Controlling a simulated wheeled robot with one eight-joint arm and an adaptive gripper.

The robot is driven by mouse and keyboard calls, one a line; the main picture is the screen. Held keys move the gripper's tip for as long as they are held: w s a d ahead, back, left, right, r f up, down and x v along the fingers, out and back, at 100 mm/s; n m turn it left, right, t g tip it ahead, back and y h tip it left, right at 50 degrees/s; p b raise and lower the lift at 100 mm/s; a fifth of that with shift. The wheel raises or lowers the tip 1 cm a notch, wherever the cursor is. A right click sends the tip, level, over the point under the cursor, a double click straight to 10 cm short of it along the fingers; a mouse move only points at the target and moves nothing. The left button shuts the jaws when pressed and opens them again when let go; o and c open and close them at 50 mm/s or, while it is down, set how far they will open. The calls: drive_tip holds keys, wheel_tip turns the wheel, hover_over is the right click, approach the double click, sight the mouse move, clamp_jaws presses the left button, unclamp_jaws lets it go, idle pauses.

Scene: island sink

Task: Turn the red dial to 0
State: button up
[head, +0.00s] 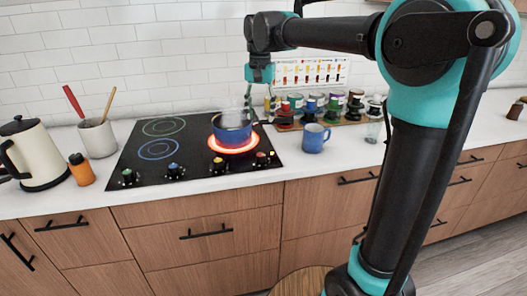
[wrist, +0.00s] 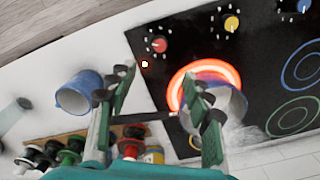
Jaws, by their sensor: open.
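The red dial (head: 261,158) is at the front right corner of the black cooktop (head: 150,190). In the wrist view the red dial (wrist: 158,45) lies beyond my fingertips, with pale marks around it. The marks are too small to read, so I cannot tell its setting. A small white spot lies beside it. My gripper (head: 250,108) points down above the cooktop's right side, behind and above the dial. In the wrist view its two green fingers (wrist: 157,82) are spread apart with nothing held between them. A blue pot (head: 232,128) sits on a glowing red burner (head: 234,146).
A yellow dial (head: 219,164) and further dials line the cooktop's front. A blue mug (head: 313,138) stands right of the cooktop. A rack with several small jars (head: 311,108) is behind it. A kettle (head: 36,155), orange bottle (head: 81,170) and utensil pot (head: 98,138) are at left.

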sight(261, 155)
wheel_tip(261, 155, down, 15)
drive_tip(key=shift+f, duration=0.1)
idle(0.3)
drive_tip(key=shift+c, duration=0.3)
clamp_jaws()
